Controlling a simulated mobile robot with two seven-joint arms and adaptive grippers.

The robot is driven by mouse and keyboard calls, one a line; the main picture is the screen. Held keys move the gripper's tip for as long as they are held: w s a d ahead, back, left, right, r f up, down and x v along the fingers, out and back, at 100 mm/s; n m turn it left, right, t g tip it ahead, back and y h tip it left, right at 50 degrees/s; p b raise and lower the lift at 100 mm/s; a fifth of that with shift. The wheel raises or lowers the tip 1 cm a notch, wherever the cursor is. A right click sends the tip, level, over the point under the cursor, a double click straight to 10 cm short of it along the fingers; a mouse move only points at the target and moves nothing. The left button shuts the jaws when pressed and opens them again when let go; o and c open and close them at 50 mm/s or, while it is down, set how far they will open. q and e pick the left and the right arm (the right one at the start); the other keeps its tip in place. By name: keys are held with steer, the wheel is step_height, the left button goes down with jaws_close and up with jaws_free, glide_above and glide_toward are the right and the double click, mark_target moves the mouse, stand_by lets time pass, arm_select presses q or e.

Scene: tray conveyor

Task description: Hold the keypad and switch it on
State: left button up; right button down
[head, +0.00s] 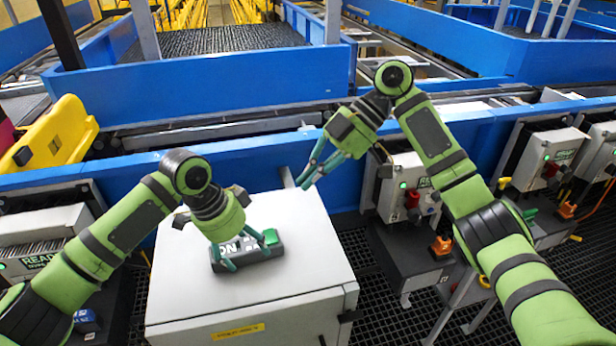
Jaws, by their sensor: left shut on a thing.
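The keypad (256,255) is a small dark grey box with a white ON label and a green part at its right end. It lies on, or very close to, the top of a white cabinet (300,285); I cannot tell if it touches. My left gripper (232,258) comes down from above and is shut on the keypad, hiding part of its label. My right gripper (304,181) hangs above and beyond the cabinet's far right corner, apart from the keypad. Its fingers look empty and point down and left; their gap is unclear from this angle.
A blue conveyor frame (200,90) runs behind the cabinet. Control boxes (408,185) with READY signs and green lights stand to the right, and another (45,240) stands to the left. A yellow part (62,135) is at the far left. The cabinet's front top is clear.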

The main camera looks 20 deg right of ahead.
arm_select(q)
steer(key=o, duration=1.4)
steer(key=shift+f, duration=0.1)
